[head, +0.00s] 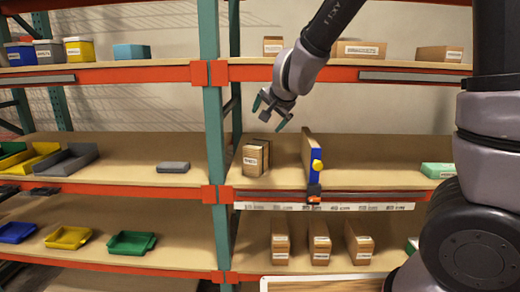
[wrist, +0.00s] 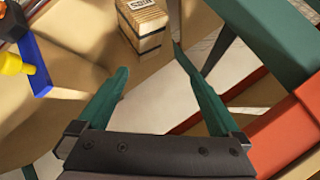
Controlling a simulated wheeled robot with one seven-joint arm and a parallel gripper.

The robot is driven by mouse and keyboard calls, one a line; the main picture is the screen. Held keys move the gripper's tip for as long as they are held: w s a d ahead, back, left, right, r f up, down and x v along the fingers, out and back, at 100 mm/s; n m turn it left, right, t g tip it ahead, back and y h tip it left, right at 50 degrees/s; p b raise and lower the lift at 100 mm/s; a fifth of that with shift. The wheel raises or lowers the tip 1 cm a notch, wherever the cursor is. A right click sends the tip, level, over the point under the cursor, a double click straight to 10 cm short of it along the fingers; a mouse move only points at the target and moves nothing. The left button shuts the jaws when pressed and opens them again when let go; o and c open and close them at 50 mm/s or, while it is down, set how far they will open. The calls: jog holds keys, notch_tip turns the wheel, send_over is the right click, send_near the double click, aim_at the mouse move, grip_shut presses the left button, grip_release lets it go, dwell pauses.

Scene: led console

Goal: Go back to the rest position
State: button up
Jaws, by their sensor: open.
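My gripper (head: 270,112) hangs above the middle shelf in the head view, just right of the green upright. Its jaws are apart and empty. In the wrist view the two green fingers of my gripper (wrist: 150,88) are spread, with nothing between them. A labelled cardboard box (head: 256,157) stands on the middle shelf below my gripper, apart from it. This box (wrist: 142,25) also shows beyond the fingertips in the wrist view.
A blue-edged divider (head: 312,165) with a yellow knob stands right of the box. The green upright (head: 210,110) and orange beams (head: 290,73) frame the shelves. Boxes (head: 362,50) stand on the upper shelf, others (head: 319,243) on the lower. Middle shelf space right of the divider is largely clear.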

jog(key=s+d+r+n+g+y, duration=0.1)
jog(key=s+d+r+n+y, duration=0.1)
jog(key=s+d+r, duration=0.9)
jog(key=s+d+f+g+h, duration=0.1)
jog(key=s+d+h, duration=0.2)
jog(key=s+d, duration=0.7)
jog(key=shift+s+d+f+g, duration=0.2)
jog(key=shift+d+g, duration=0.2)
jog(key=shift+d, duration=0.25)
